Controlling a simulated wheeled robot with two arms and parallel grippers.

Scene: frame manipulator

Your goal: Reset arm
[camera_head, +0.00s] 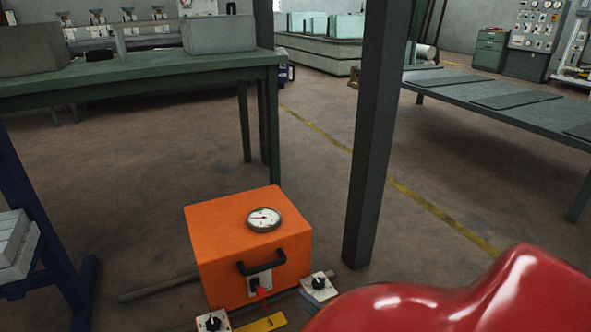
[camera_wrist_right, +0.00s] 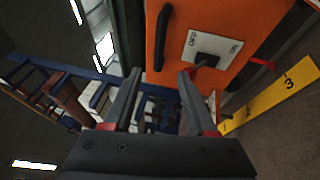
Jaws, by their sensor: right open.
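An orange box (camera_head: 215,255) stands low in front of me in the head view, with a round gauge (camera_head: 263,220) on top and a black handle (camera_head: 262,262) on its front. Below the handle is a switch plate (camera_head: 254,285) with a red part at it. In the right wrist view the orange box (camera_wrist_right: 240,25), handle (camera_wrist_right: 162,25) and OFF/ON switch plate (camera_wrist_right: 212,47) are close ahead. My right gripper (camera_wrist_right: 160,73) is open, its fingers apart with nothing seen gripped, just short of the box front. My left gripper is out of view.
Two small switch boxes (camera_head: 318,287) (camera_head: 213,321) flank a yellow strip (camera_head: 262,324) in front of the orange box. A dark post (camera_head: 372,140) stands right of it. A green table (camera_head: 140,68) is behind left, a low bench (camera_head: 500,100) right. Floor between is open.

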